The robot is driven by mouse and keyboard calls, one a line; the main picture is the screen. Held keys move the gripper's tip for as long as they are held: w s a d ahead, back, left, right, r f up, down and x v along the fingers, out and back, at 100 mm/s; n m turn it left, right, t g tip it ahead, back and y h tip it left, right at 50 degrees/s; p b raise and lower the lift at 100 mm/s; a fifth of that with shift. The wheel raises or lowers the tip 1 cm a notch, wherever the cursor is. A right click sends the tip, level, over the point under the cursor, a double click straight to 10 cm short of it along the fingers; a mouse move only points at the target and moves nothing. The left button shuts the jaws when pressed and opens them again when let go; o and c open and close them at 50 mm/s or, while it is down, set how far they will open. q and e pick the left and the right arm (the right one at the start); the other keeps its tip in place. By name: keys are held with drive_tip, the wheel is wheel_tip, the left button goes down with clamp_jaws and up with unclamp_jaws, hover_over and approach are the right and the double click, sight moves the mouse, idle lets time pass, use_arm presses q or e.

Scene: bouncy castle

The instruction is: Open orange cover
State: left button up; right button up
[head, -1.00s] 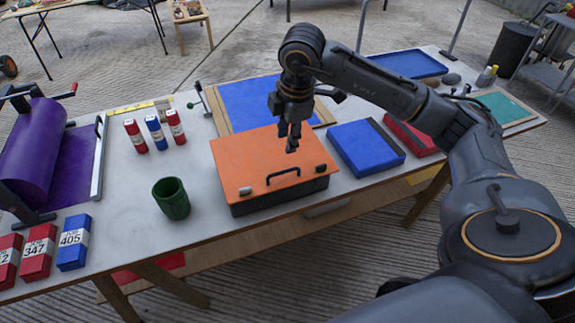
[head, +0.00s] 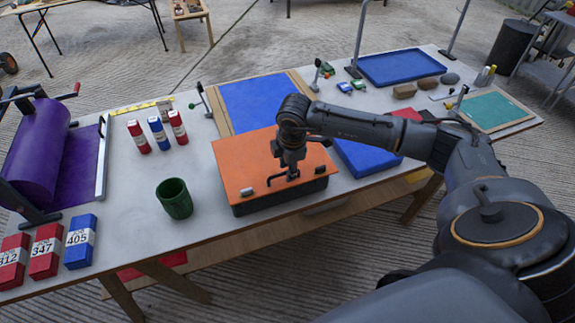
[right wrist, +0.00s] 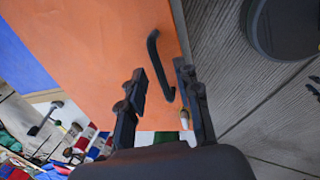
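The orange cover (head: 240,163) lies flat and closed on a dark box (head: 265,203) at the table's front edge. Its black bar handle (head: 270,182) is near the front edge of the cover, partly hidden behind my right gripper (head: 291,174). In the right wrist view the handle (right wrist: 154,58) lies ahead of and between the two spread fingers of my right gripper (right wrist: 160,78). I cannot tell whether either finger touches it. The fingers are open. My left gripper is not in view.
A green cup (head: 173,198) stands left of the box. A blue box (head: 355,160) sits close on its right, partly behind my arm. A blue panel (head: 258,103) lies behind it. Red and blue cans (head: 159,134) stand at the back left.

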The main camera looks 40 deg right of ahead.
drive_tip(key=shift+f, duration=0.1)
clamp_jaws()
drive_tip(key=shift+d, duration=0.1)
